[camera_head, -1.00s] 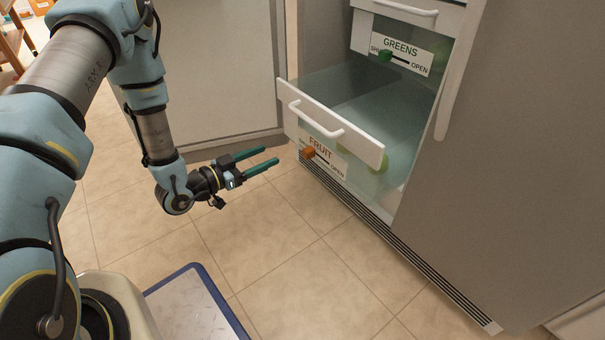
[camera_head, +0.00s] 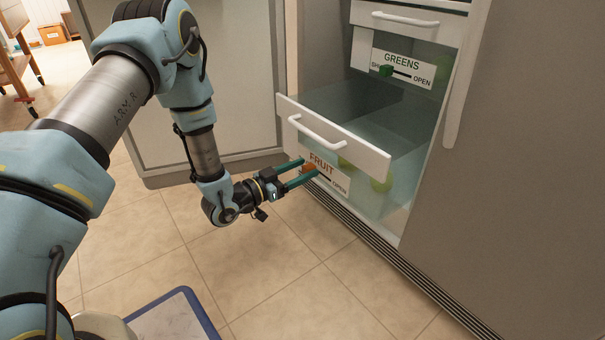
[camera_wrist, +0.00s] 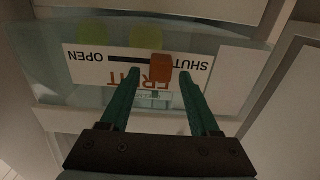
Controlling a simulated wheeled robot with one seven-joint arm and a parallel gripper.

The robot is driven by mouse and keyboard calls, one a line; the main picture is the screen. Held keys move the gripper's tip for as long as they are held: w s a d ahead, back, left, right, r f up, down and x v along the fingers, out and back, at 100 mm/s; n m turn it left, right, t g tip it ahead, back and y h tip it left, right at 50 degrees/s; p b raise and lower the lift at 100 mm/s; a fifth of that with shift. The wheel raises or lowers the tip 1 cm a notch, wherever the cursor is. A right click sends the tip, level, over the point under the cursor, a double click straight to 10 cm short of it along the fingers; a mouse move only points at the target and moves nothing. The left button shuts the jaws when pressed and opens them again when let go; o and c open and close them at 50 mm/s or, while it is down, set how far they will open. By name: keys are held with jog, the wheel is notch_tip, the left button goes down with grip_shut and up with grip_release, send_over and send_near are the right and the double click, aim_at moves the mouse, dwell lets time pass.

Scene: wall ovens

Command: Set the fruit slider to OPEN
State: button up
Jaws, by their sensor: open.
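The fruit slider's orange knob (camera_head: 309,168) sits on the white FRUIT label (camera_head: 325,178) on the front of the pulled-out lower drawer (camera_head: 335,140). In the wrist view the label is upside down, and the orange knob (camera_wrist: 161,68) is at the SHUT end of its dark slot, with OPEN to the left. My gripper (camera_head: 308,167) is open at the label. In the wrist view its two teal fingers (camera_wrist: 160,76) lie on either side of the knob, with a gap on each side. Whether the tips reach past the knob is unclear.
Above is the GREENS drawer (camera_head: 406,27) with a green slider knob (camera_head: 386,71). The opened fridge door (camera_head: 190,80) stands left, behind my arm. A grey side panel (camera_head: 520,150) is at right. Round green fruit (camera_head: 381,184) shows through the fruit drawer.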

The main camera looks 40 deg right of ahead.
jog(key=shift+d, duration=0.2)
grip_shut()
dwell(0.5)
dwell(0.5)
jog(key=shift+s, duration=0.15)
